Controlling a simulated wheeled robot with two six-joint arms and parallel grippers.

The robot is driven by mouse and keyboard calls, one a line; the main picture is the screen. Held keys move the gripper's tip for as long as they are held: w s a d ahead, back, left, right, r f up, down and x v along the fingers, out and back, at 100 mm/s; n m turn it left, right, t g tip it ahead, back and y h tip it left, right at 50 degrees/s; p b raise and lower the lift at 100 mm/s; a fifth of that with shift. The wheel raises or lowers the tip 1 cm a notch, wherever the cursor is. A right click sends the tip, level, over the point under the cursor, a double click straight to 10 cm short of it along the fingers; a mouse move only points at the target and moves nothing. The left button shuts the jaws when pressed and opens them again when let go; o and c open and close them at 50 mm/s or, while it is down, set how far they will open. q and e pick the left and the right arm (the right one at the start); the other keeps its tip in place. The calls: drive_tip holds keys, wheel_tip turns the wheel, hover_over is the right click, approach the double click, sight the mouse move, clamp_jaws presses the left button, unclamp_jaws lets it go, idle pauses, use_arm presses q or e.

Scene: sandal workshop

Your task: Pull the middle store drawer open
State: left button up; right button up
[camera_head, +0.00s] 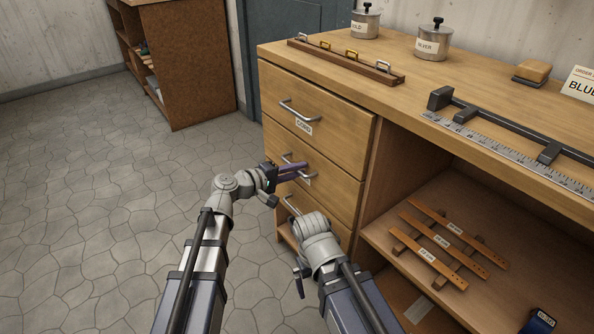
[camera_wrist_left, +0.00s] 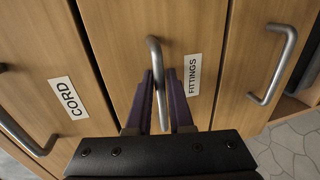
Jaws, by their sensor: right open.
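The middle store drawer (camera_head: 325,187) is the second of three wooden drawers and looks flush with its neighbours. In the left wrist view its face (camera_wrist_left: 125,50) carries a FITTINGS label (camera_wrist_left: 193,74) beside a grey bar handle (camera_wrist_left: 154,50). My left gripper (camera_head: 303,171) is at this handle. Its two purple fingers (camera_wrist_left: 160,88) lie close on either side of the bar, closed down around it. My right gripper (camera_head: 300,278) is low in front of the bottom drawer, apart from the middle handle. Its fingers are mostly hidden behind my wrist.
The top drawer (camera_head: 340,125), labelled CORD, is above; the bottom drawer (camera_head: 330,218) is below. An open shelf (camera_head: 385,235) with strap-like pieces is to the right. The bench top (camera_head: 400,95) overhangs everything. The stone floor (camera_head: 110,200) to the left is clear.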

use_arm(q)
clamp_jaws()
idle(1.2)
